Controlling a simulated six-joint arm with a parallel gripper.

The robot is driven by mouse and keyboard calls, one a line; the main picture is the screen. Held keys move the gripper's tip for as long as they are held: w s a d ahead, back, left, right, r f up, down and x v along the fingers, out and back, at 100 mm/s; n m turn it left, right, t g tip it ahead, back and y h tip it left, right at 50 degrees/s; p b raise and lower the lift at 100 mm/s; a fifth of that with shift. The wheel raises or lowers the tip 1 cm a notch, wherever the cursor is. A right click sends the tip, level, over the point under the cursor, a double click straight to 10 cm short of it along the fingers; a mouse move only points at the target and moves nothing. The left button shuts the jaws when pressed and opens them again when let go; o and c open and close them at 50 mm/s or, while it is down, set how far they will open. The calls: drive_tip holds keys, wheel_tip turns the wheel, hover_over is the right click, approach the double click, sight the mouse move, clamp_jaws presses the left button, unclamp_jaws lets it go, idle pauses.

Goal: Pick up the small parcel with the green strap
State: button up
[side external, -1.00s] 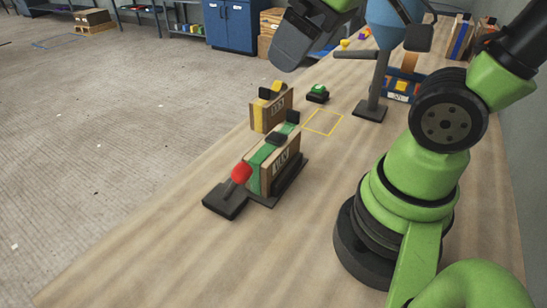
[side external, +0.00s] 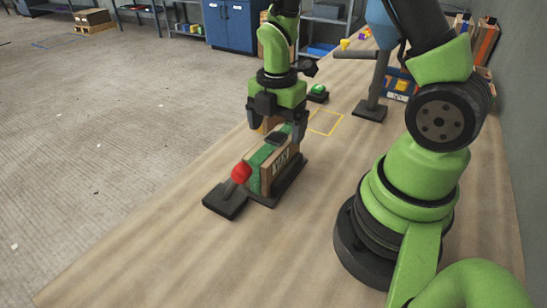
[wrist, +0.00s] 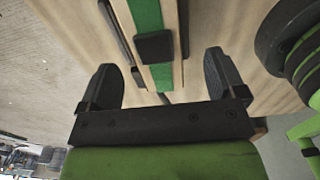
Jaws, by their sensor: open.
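The parcel with the green strap (side external: 281,174) stands upright on a dark base plate (side external: 291,190).
A green button (side external: 318,90), a yellow square outline (side external: 326,122) and a post stand (side external: 371,110) lie beyond. The near table is clear.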

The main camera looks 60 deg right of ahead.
sight(273, 139)
drive_tip(key=shift+w+a+f, duration=0.1)
drive_tip(key=shift+a+f, duration=0.05)
drive_tip(key=shift+f, duration=1.3)
drive_tip(key=shift+w+a+f, duration=0.1)
drive_tip(key=shift+f, duration=1.3)
drive_tip(key=c, duration=1.2)
drive_tip(key=shift+r, duration=0.1)
